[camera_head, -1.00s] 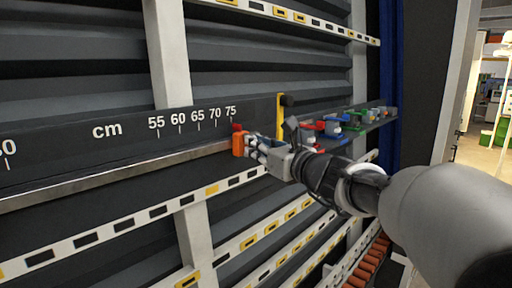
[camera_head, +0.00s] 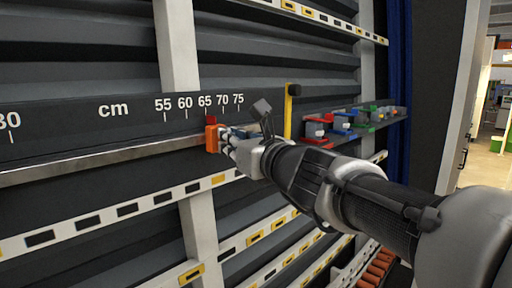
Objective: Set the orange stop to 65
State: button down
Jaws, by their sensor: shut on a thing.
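The orange stop (camera_head: 212,139) sits on the metal rail (camera_head: 95,160) below the cm scale (camera_head: 130,112). Its red tip (camera_head: 211,120) stands just under the 65 mark, very slightly to the right of its tick as far as I can tell. My gripper (camera_head: 226,142) comes from the right and is shut on the stop. Its fingers hide part of the stop's right side. The scale reads 55, 60, 65, 70 and 75 from left to right.
A yellow upright bar (camera_head: 288,112) with a black knob stands right of the scale. A shelf (camera_head: 372,127) with red, blue and green clamp-like parts is farther right. White slotted rails (camera_head: 125,211) run below. The metal rail left of the stop is clear.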

jog(key=c, duration=1.7)
grip_release()
jog(key=v, duration=1.2)
